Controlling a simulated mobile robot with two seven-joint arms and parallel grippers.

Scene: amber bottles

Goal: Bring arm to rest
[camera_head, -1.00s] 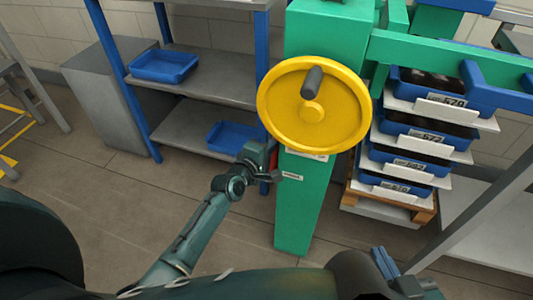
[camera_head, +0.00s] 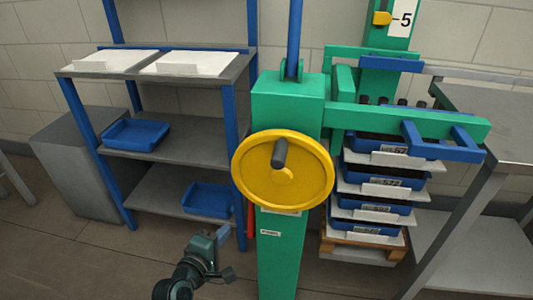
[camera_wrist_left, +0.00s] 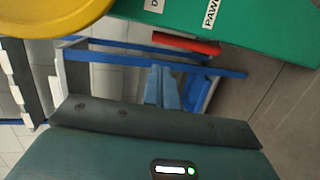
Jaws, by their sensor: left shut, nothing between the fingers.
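My left gripper (camera_head: 222,250) shows low in the head view, in front of the shelf and left of the green column (camera_head: 280,250). It is shut and empty, apart from the column and the yellow handwheel (camera_head: 265,182). In the left wrist view its blue fingertips (camera_wrist_left: 163,88) are together, with nothing between them. The handwheel has a dark knob (camera_head: 279,153) near its top. My right gripper is not in the head view now.
A blue-framed shelf (camera_head: 150,170) holds blue trays (camera_head: 136,134) and white boxes at the left. Stacked blue crates (camera_head: 380,183) stand on a wooden pallet right of the column. A metal table (camera_head: 490,120) is at the far right. Floor is free at lower left.

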